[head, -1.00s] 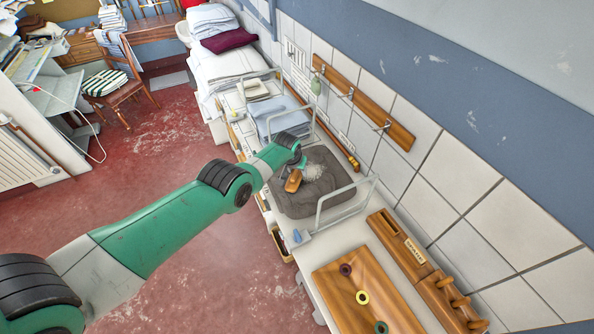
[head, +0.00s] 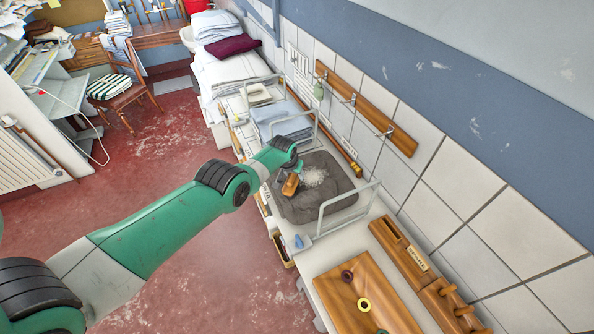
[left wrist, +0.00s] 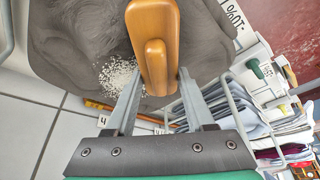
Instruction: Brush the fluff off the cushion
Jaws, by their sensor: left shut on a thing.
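A dark grey cushion (head: 335,203) lies on the white counter between wire guards. A patch of white fluff (head: 313,177) sits on its upper part, and the fluff (left wrist: 118,78) also shows in the left wrist view. My left gripper (head: 293,172) is shut on an orange-brown wooden brush (head: 290,185) at the cushion's left side, beside the fluff. In the left wrist view, the brush (left wrist: 153,45) sits between the fingers over the cushion (left wrist: 70,45). Its bristles are hidden, so contact with the cushion cannot be told. My right gripper is out of view.
A wire guard (head: 348,208) stands at the cushion's near end, with a wooden board (head: 365,295) holding rings beyond it. Folded blue cloth (head: 284,120) lies at the far end. The tiled wall (head: 455,180) with a hook rail (head: 365,105) bounds the right.

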